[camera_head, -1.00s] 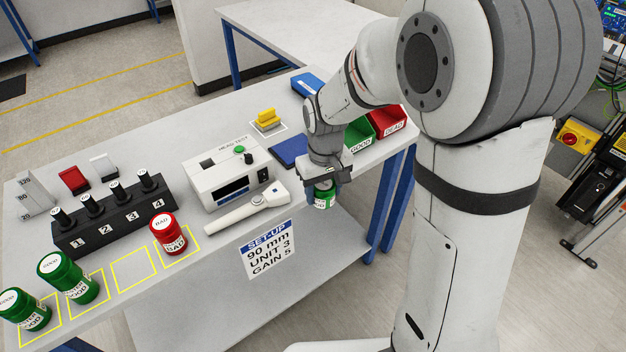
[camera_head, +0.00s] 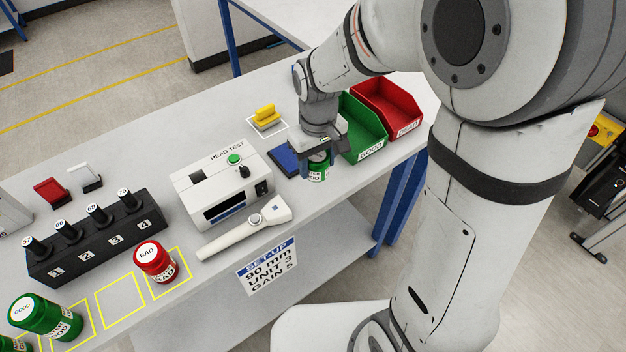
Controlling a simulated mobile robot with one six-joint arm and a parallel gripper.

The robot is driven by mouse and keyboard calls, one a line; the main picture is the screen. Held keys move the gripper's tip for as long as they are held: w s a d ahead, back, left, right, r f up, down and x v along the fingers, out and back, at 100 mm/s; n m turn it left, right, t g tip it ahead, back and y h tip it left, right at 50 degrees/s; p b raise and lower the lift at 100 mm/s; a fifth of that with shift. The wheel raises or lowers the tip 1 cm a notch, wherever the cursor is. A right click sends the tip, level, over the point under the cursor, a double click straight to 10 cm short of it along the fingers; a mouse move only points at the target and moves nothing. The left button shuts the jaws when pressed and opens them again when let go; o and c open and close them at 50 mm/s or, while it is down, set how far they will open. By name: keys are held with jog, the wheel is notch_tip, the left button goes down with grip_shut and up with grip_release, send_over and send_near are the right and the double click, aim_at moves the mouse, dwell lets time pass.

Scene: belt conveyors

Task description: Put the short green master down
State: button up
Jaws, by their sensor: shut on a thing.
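My gripper (camera_head: 318,163) is shut on a short green master (camera_head: 318,174) with a white label. It holds the master upright, just right of the dark blue pad (camera_head: 285,160) and left of the green GOOD bin. The jaws hide its top, and I cannot tell whether its base touches the table. A taller-looking green GOOD master (camera_head: 45,316) stands at the lower left, and part of another green one (camera_head: 12,345) shows at the corner. A red BAD master (camera_head: 154,261) stands in a yellow outlined square. The yellow square (camera_head: 120,299) left of it is empty.
A white head tester (camera_head: 220,188) and a white handheld probe (camera_head: 245,226) lie left of my gripper. The green bin (camera_head: 362,128) and red bin (camera_head: 388,108) stand close on the right. A black numbered rack (camera_head: 98,239) stands left. A yellow block (camera_head: 265,113) sits behind.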

aim_at(316, 194)
notch_tip(316, 194, down, 4)
jog(key=shift+w, duration=0.1)
jog(key=shift+f, duration=1.85)
jog(key=shift+f, duration=0.2)
jog(key=o, duration=1.1)
jog(key=shift+o, duration=0.2)
jog(key=shift+r, duration=0.2)
